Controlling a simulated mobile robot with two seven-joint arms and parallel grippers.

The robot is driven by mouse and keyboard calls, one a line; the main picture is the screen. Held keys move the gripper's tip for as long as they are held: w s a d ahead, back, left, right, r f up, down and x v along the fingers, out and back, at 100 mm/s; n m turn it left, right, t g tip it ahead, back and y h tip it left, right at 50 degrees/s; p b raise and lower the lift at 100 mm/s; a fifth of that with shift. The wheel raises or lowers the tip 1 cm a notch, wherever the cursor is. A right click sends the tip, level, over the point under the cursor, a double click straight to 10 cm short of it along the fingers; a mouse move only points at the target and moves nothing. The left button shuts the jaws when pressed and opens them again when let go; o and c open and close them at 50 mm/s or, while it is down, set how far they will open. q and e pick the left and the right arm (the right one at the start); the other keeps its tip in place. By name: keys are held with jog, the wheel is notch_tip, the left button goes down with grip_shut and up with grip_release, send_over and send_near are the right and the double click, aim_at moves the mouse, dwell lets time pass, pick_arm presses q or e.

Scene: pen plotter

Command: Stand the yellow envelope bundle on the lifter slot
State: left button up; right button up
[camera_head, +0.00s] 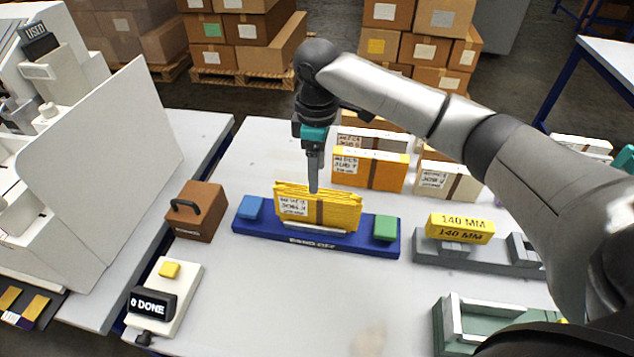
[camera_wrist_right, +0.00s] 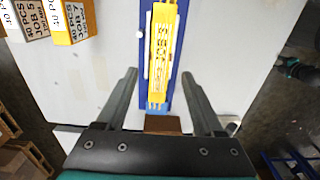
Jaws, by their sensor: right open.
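A yellow envelope bundle (camera_head: 335,211) with a brown band and a white label stands upright on a long blue base (camera_head: 262,238). In the right wrist view the bundle (camera_wrist_right: 160,50) lies ahead of my fingers, and the blue base (camera_wrist_right: 145,75) runs under it. My right gripper (camera_head: 313,188) points down just above the bundle's top edge. In the wrist view its two fingers (camera_wrist_right: 158,80) are apart with nothing held between them; whether they touch the bundle is unclear. I cannot tell which part is the lifter slot.
A blue block and a green block (camera_head: 385,229) flank the bundle. A brown handled block (camera_head: 194,210) sits left. A grey fixture carries a yellow 140 MM block (camera_head: 460,226).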

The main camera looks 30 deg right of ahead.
jog(key=shift+r, duration=1.25)
